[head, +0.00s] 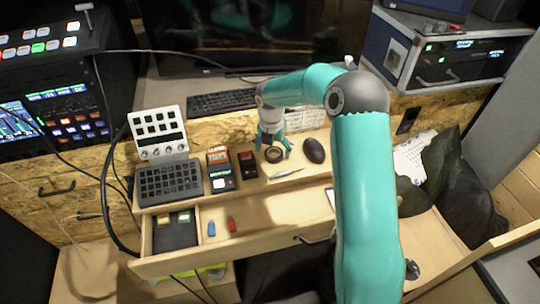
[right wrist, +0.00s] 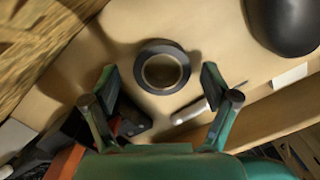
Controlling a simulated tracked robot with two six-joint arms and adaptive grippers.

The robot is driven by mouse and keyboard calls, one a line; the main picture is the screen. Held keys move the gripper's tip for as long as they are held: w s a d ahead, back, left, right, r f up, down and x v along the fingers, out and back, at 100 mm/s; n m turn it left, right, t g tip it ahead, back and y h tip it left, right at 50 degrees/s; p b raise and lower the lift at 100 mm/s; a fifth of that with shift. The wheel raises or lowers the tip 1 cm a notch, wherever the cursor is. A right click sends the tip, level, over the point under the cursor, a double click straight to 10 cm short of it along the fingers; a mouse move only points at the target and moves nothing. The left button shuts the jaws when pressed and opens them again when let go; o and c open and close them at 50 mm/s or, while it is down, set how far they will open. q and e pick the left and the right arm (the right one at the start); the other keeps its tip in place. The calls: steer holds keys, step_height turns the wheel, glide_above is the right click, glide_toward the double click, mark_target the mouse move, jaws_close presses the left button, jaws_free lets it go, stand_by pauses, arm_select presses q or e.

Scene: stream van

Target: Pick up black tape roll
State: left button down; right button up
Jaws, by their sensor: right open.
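The black tape roll (head: 273,155) lies flat on the wooden desk shelf in the head view. In the right wrist view the tape roll (right wrist: 162,67) is a dark ring just beyond the fingertips, centred between them. My right gripper (head: 273,150) points down above the roll; its open fingers (right wrist: 158,85) hold nothing. The gripper hides part of the roll's surroundings in the head view. My left gripper is not seen.
A black mouse (head: 314,150) sits right of the roll. A pen-like white item (head: 287,173) lies just in front. A small black box (head: 248,164) and an orange-topped box (head: 218,168) stand left. A keyboard (head: 222,102) lies behind, and an open drawer (head: 262,232) is below.

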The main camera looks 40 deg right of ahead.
steer(key=shift+f, duration=0.35)
steer(key=c, duration=1.3)
steer(key=shift+o, duration=0.2)
steer(key=shift+r, duration=0.15)
